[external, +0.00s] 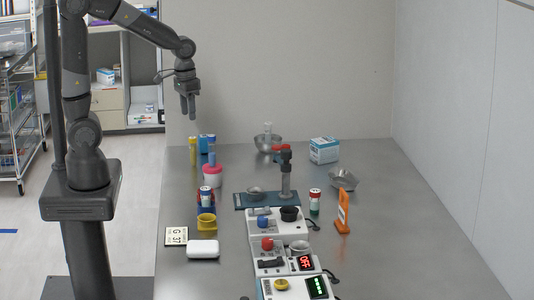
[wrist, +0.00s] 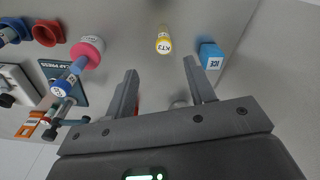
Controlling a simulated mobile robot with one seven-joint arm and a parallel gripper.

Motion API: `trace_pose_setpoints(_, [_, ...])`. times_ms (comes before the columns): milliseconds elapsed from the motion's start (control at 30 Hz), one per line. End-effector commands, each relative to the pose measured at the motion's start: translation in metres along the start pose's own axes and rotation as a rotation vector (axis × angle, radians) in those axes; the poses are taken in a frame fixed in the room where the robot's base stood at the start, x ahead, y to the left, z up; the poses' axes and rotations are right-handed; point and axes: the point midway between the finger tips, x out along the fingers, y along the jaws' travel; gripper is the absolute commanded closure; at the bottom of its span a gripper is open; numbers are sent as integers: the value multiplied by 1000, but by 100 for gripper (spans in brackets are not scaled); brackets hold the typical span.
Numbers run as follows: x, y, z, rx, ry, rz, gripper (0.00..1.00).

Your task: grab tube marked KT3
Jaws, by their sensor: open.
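The tube marked KT3 (wrist: 164,43) is yellow with a pale label and shows in the wrist view just beyond the gap between my fingertips. In the external view a yellow tube (external: 193,152) stands upright near the back left edge of the table. My gripper (external: 188,115) is open and empty, pointing down above the table's back left part, higher than the yellow tube. In the wrist view my gripper (wrist: 160,69) has its two fingers spread, with nothing between them.
A blue item marked ICE (wrist: 209,56) stands close to the tube. A pink-based holder (external: 212,174) with a blue tube is in front.

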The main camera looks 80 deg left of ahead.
Motion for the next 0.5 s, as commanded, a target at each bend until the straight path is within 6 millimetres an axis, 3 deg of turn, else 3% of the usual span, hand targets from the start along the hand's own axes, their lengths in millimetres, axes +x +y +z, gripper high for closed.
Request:
trace_pose_setpoints(267, [26,-12,-12,-49,-55,-11,50])
trace_pose_setpoints(500, [63,-12,-9,-48,-56,-11,50])
